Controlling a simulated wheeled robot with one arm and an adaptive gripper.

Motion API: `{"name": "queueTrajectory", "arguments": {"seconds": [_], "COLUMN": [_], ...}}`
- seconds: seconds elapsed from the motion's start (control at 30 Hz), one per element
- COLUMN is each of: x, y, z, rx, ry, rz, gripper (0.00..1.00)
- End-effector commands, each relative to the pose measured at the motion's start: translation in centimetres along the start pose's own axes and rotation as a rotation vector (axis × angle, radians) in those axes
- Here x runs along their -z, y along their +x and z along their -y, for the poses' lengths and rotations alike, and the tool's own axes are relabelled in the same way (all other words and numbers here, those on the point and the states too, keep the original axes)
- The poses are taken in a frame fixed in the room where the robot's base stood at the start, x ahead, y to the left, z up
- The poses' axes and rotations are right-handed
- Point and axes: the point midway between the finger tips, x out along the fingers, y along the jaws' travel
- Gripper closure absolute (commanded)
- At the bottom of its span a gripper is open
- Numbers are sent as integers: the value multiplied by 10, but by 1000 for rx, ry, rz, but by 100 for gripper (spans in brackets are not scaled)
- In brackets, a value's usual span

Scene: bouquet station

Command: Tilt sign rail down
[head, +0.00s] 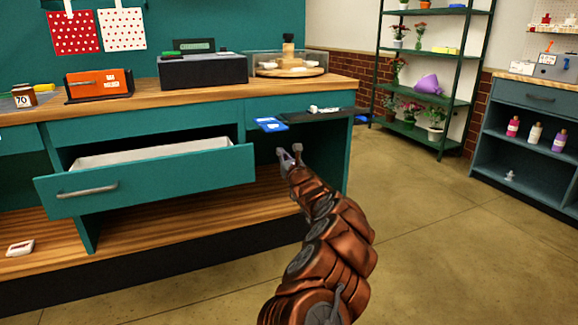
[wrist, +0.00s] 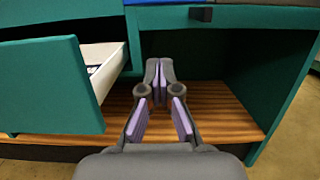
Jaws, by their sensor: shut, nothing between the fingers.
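No part is clearly marked as the sign rail. A dark flat ledge (head: 318,116) juts from the counter's front at the right, and I cannot tell if it is the rail. A blue card (head: 270,124) lies at its left end, with a small white item (head: 322,109) on it. My gripper (head: 290,152) is just below the ledge, in front of the open bay. In the wrist view my gripper (wrist: 160,76) is shut and empty, its fingers pointing into the bay. A blue edge (wrist: 160,19) and a small dark block (wrist: 201,14) show above it.
A teal drawer (head: 150,181) stands open left of my gripper; its front also shows close by in the wrist view (wrist: 48,88). A wooden lower shelf (head: 180,224) lies below. A plant rack (head: 428,95) stands behind at the right. The floor (head: 440,240) at right is clear.

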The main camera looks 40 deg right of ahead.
Motion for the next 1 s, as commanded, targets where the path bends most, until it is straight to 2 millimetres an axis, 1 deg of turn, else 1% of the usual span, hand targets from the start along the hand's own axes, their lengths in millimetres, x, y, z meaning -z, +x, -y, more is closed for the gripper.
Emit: {"name": "queueTrajectory", "arguments": {"seconds": [0.1, 0.2, 0.3, 0.7, 1.0], "x": [-1, -1, 0, 2, 3], "y": [-11, -20, -27, -56, -68], "z": [2, -1, 2, 2, 0], "rx": [2, -2, 2, 1, 0], "ry": [4, 4, 3, 0, -1], "rz": [2, 3, 3, 1, 1], "gripper": [100, 100, 100, 100, 100]}}
